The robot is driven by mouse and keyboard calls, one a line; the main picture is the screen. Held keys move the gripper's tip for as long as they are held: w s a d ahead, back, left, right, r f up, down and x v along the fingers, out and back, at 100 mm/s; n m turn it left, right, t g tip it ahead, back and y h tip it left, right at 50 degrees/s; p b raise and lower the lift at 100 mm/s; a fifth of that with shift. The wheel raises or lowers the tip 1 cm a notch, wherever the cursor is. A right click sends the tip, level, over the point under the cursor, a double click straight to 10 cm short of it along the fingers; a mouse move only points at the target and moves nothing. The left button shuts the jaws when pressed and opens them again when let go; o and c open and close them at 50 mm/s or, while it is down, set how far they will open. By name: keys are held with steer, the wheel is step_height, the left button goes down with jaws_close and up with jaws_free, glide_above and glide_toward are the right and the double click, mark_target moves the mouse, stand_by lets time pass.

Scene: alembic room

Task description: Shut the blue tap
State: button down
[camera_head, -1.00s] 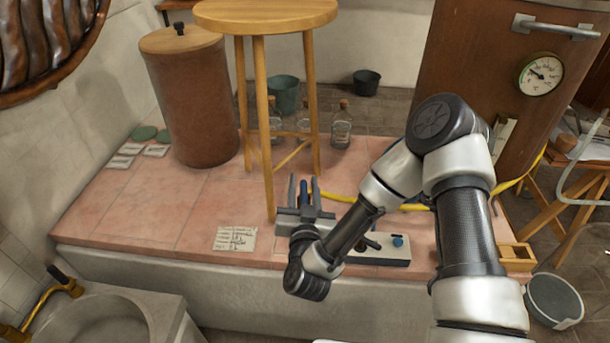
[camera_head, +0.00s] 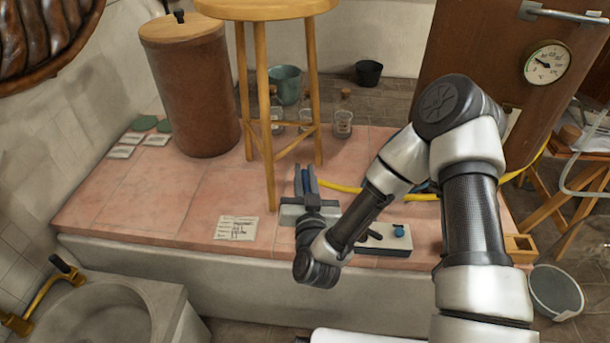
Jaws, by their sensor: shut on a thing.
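The blue tap (camera_head: 307,181) shows as a narrow upright blue piece between my fingers, by the end of a yellow hose. My gripper (camera_head: 305,170) is closed on it, with one grey finger on each side. The gripper points away from the camera, over the pink tiled top. The lower part of the tap and its base are hidden behind the gripper body and wrist.
A grey plate with a blue knob (camera_head: 398,230) and a dark lever lies right of my wrist. A wooden stool (camera_head: 268,110) stands close behind my gripper. A paper label (camera_head: 236,228) lies to the left. Small corked bottles (camera_head: 343,124) stand behind.

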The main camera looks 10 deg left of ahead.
steer(key=n+g+y+b, duration=0.1)
steer(key=y, duration=0.1)
steer(key=n+g+y+b, duration=0.1)
steer(key=n+y, duration=0.1)
steer(key=n+g+y+b, duration=0.1)
steer(key=n+y, duration=0.1)
steer(key=y, duration=0.1)
steer(key=shift+s+a+b, duration=0.1)
steer(key=shift+a+b, duration=0.25)
steer(key=shift+s+a+r+n+g+y, duration=0.1)
steer(key=shift+s+a+n+g+y, duration=0.2)
steer(key=shift+n+g+y, duration=1.35)
steer(key=shift+s+a+n+g+y, duration=0.1)
steer(key=shift+s+n+g+y, duration=0.4)
steer(key=shift+n+g, duration=2.25)
steer(key=shift+s+a+r+n+g+y, duration=0.2)
steer(key=shift+n+g+y, duration=0.9)
steer(key=shift+g, duration=2.2)
steer(key=shift+s+f+g, duration=0.1)
steer(key=shift+f+g, duration=0.05)
steer(key=shift+g, duration=0.15)
steer(key=c, duration=1.7)
jaws_free()
steer(key=shift+a, duration=0.1)
steer(key=shift+f, duration=0.1)
